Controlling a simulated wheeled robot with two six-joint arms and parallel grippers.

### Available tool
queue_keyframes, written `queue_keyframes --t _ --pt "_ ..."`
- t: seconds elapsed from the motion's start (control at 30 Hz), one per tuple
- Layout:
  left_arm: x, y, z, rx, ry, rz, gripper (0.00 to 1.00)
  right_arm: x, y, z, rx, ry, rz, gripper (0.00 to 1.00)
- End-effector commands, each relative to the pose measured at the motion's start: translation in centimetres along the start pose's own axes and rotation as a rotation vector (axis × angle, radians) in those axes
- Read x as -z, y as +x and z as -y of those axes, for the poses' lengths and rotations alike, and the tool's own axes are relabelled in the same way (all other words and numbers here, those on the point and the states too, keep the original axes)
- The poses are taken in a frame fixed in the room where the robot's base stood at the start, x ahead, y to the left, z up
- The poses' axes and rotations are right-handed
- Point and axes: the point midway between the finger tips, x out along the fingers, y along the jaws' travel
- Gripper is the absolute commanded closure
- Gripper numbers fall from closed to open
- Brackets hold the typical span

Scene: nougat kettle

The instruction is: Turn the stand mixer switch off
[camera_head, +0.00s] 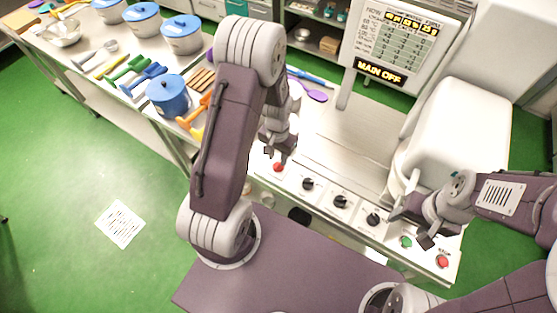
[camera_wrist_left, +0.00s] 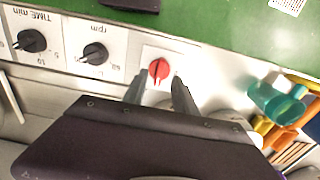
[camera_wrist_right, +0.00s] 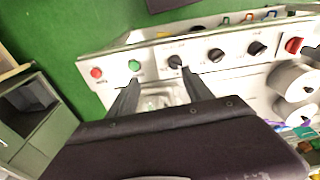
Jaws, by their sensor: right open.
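A red rotary switch (camera_head: 278,167) sits at the left end of the white control panel (camera_head: 322,206). In the left wrist view the red switch (camera_wrist_left: 158,69) lies just ahead of and between my left fingertips, with a pale pointer line on it. My left gripper (camera_head: 281,153) is open, its two fingers apart on either side of the switch in that view; I cannot tell whether they touch it. My right gripper (camera_head: 411,227) is open and empty above the panel's right end, near the green button (camera_head: 405,242). The red switch also shows in the right wrist view (camera_wrist_right: 293,45).
Three black dials, including one (camera_head: 308,184), line the panel right of the switch. A red button (camera_head: 442,261) is at its right end. A display (camera_head: 380,72) reads "MAIN OFF". A blue-lidded pot (camera_head: 168,97) and coloured tools lie on the left counter.

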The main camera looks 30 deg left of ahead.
Motion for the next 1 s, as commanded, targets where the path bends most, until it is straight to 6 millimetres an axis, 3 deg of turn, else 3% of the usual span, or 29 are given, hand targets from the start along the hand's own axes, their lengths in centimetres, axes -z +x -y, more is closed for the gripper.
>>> queue_keyframes --t 0.1,0.23,0.53,0.57,0.67,0.7,1.0 --pt "-0.1 2.3 0.0 -0.001 0.0 0.004 0.66 0.0 -0.4 0.0 0.0 0.001 0.001 0.41" --pt "0.0 3.9 0.0 0.0 0.0 0.002 0.66 0.0 -0.6 0.0 0.0 0.001 0.002 0.41" --pt "0.1 4.5 0.0 0.001 0.0 -0.002 0.66 0.0 -0.6 0.0 0.0 0.001 0.003 0.41" --pt "0.1 4.5 0.0 0.001 0.0 -0.002 0.69 0.0 -0.6 0.0 0.0 0.001 0.003 0.41" --pt "0.1 4.5 0.0 0.001 0.0 -0.002 0.97 0.0 -0.6 0.0 0.0 0.001 0.003 0.41" --pt "0.1 4.5 0.0 0.001 0.0 -0.002 1.0 0.0 -0.6 0.0 0.0 0.001 0.003 0.41" --pt "0.1 4.4 0.0 0.001 -0.013 -0.003 1.0 0.0 -0.6 0.0 0.0 0.001 0.003 0.41"
